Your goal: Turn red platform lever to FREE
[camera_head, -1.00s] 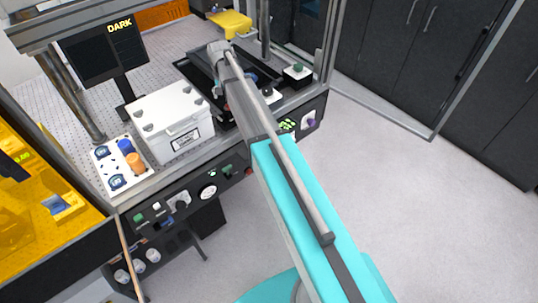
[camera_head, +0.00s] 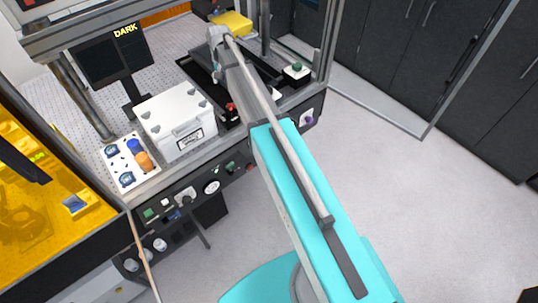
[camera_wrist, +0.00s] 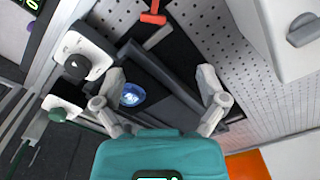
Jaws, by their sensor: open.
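The red lever (camera_wrist: 152,14) shows at the top of the wrist view, on a dark surface beyond my fingertips. A small red part beside the white box in the head view (camera_head: 232,107) looks like the same lever. My gripper (camera_wrist: 161,82) is open, its two fingers spread over a dark platform (camera_wrist: 165,85) with nothing between them touching both. A blue disc (camera_wrist: 132,95) lies on the platform near the left finger. The lever is apart from both fingers. In the head view my own arm hides much of the platform, and any FREE mark cannot be read.
A white lidded box (camera_head: 177,122) stands left of the platform. A tray with blue and orange pieces (camera_head: 128,178) is beside it. A monitor (camera_head: 110,60) reads DARK. In the wrist view, a white block with a black knob (camera_wrist: 80,58) is close to the left finger.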

